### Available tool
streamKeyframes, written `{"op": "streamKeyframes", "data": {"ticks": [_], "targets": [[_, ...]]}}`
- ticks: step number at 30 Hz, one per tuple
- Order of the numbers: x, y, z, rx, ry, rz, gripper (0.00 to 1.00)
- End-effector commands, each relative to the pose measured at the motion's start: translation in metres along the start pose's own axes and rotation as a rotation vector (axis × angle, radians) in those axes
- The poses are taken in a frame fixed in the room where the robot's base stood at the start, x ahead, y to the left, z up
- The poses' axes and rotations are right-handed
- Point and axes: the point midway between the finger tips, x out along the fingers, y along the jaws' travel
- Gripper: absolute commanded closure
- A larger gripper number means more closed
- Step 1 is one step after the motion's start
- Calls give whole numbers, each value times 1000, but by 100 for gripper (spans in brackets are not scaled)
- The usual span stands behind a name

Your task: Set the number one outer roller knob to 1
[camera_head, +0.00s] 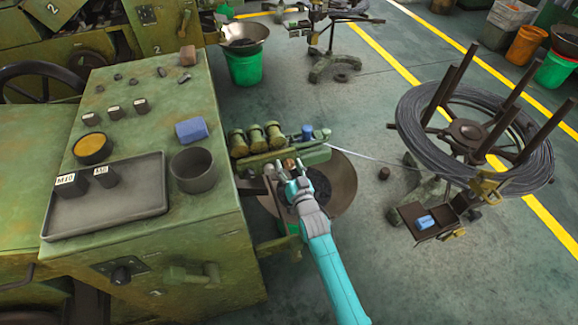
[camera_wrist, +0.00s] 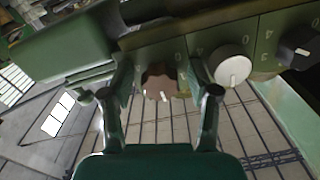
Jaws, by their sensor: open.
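In the wrist view, a brown knob (camera_wrist: 160,82) with a white pointer mark at its lower edge sits on a green panel. A white knob (camera_wrist: 231,65) and a dark knob (camera_wrist: 298,48) are to its right. Digits are partly readable around them. My gripper (camera_wrist: 163,92) is open, one finger on each side of the brown knob; I cannot tell whether they touch it. In the head view my gripper (camera_head: 288,178) is at the roller unit (camera_head: 290,157), beside the brown knob. No view shows clearly which knob is number one.
The green machine (camera_head: 215,240) fills the left, with a grey tray (camera_head: 130,212) and a dark cup (camera_head: 194,170) on top. A bowl (camera_head: 335,185) stands behind my gripper. A wire reel (camera_head: 470,130) with upright posts stands on the right; floor lies between.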

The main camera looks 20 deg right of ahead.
Motion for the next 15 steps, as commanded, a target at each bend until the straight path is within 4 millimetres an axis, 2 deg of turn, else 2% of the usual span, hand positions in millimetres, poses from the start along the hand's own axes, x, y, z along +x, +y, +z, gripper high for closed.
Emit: {"op": "streamKeyframes", "data": {"ticks": [5,12,15], "targets": [[0,0,0,0,0,0,40],[0,0,0,0,0,0,100],[0,0,0,-1,0,0,100]]}}
